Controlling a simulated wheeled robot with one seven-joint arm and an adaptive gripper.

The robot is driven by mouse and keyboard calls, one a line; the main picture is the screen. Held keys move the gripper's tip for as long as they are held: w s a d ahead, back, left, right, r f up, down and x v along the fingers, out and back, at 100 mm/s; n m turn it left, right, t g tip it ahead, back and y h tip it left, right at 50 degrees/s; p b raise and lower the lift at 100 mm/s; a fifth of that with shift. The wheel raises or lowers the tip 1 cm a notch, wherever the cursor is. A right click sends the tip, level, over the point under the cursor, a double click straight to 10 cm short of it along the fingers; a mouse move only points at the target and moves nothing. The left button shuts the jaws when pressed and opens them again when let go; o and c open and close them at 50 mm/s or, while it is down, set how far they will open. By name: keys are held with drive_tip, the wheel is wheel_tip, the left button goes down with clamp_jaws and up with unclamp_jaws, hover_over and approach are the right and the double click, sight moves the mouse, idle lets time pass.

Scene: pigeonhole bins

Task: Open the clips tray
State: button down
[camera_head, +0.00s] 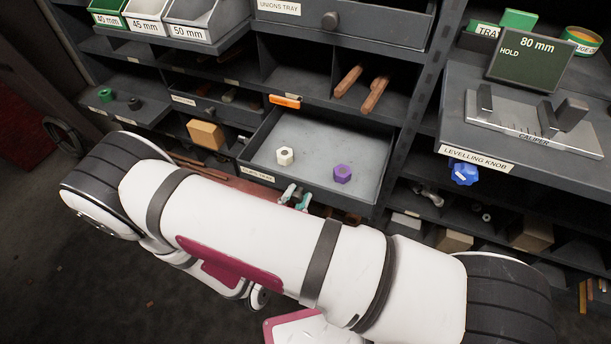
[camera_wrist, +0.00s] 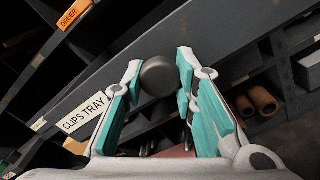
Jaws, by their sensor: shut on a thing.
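The clips tray (camera_head: 377,187) is a grey drawer pulled out from the shelving, in the middle of the head view. A white hex piece (camera_head: 285,156) and a purple hex piece (camera_head: 343,174) lie in it. In the wrist view its front with the "CLIPS TRAY" label (camera_wrist: 83,114) runs diagonally. My gripper (camera_wrist: 159,80) is shut on the tray's round dark knob (camera_wrist: 160,76), one finger on each side. In the head view my gripper (camera_head: 295,196) shows at the tray's front, partly hidden by my arm.
The unions tray (camera_head: 385,22) is above. The caliper (camera_head: 530,124) and blue levelling knob (camera_head: 465,173) are at right. Cubbies around the tray hold wooden blocks (camera_head: 206,134) and brown rods (camera_head: 375,94). An orange "ORDER" tag (camera_wrist: 73,14) sits above the tray.

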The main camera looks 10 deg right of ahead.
drive_tip(key=shift+v, duration=2.65)
drive_tip(key=c, duration=1.3)
unclamp_jaws()
drive_tip(key=v, duration=1.2)
